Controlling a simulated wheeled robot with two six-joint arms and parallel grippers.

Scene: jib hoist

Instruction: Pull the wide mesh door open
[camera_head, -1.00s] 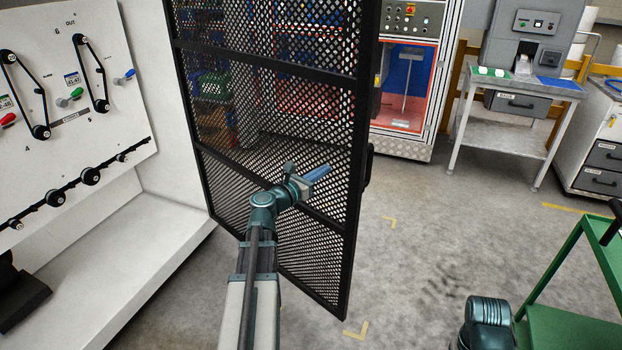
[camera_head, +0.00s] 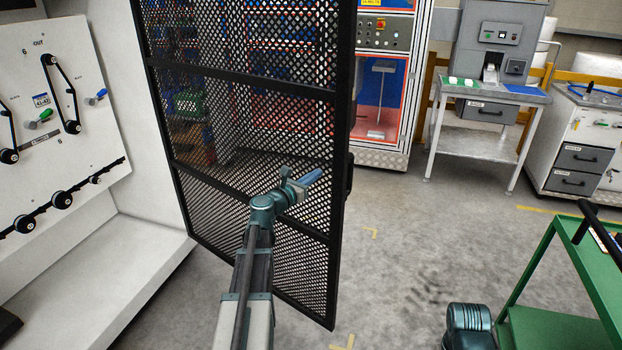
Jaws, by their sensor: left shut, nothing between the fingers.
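The wide mesh door (camera_head: 250,110) is a black-framed panel of diamond mesh in the middle of the view. It stands at an angle, with floor showing on its near side and shelves seen through the mesh. A dark fitting, perhaps its handle, shows at its right edge (camera_head: 348,175). My left gripper (camera_head: 312,177) is shut and empty, its bluish fingers pointing right in front of the lower mesh, short of the door's right edge. Whether it touches the mesh I cannot tell. My right gripper is out of view; only a dark teal part of my right arm shows at the bottom.
A white machine panel (camera_head: 60,100) with belts and knobs stands at the left. A green cart (camera_head: 560,325) is at the lower right. A grey bench (camera_head: 480,140) and drawer cabinet (camera_head: 580,135) stand at the back right. The grey floor (camera_head: 420,240) between is clear.

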